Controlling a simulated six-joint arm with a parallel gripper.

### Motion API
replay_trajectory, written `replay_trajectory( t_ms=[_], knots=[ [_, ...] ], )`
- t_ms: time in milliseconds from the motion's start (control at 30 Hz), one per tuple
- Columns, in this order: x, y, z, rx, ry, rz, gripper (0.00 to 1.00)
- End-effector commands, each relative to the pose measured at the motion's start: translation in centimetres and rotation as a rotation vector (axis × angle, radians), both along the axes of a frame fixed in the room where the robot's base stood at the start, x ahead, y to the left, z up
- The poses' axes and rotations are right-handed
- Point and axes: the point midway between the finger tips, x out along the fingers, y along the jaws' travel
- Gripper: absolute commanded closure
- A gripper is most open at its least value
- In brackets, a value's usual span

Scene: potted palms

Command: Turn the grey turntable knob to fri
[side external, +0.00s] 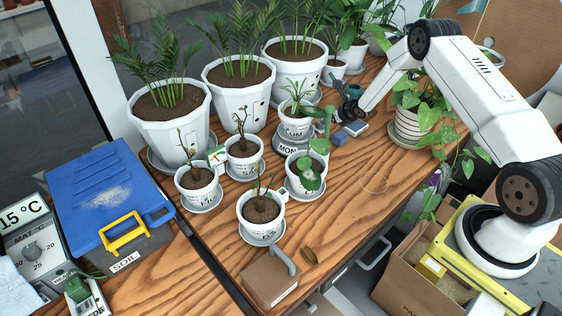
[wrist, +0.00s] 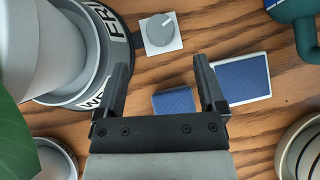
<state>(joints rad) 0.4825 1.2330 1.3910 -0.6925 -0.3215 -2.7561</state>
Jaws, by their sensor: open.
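The grey turntable knob (wrist: 160,30) sits on a small white square plate in the wrist view. Its white pointer mark is toward the upper right of that picture. The turntable ring (wrist: 128,62) beside it, on the left, carries white day labels; FRI shows nearest the knob and part of WED lower down. In the side external view the turntable (side external: 288,147) shows MON on its front, under a white pot. My gripper (wrist: 161,62) is open and empty, with the knob just beyond and between its fingertips. In the side external view my gripper (side external: 350,108) hides the knob.
A small blue block (wrist: 173,102) lies below the gap between my fingers. A blue pad with a white border (wrist: 243,78) lies right of the right finger. Several potted plants crowd around the turntable. The table's front right (side external: 355,185) is clear.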

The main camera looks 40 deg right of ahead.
Motion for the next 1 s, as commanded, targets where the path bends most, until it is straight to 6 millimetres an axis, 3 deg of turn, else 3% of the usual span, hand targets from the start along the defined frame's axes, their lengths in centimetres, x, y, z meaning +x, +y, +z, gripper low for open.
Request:
replay_trajectory(
  t_ms=[267, 467, 1000],
  knots=[
    [0.1, -0.2, 0.0, 0.028, -0.001, -0.042, 0.11],
    [0.3, -0.8, 0.1, 0.141, -0.010, -0.206, 0.11],
    [1.1, -2.7, 0.5, 0.699, -0.106, -1.012, 0.11]
  ],
)
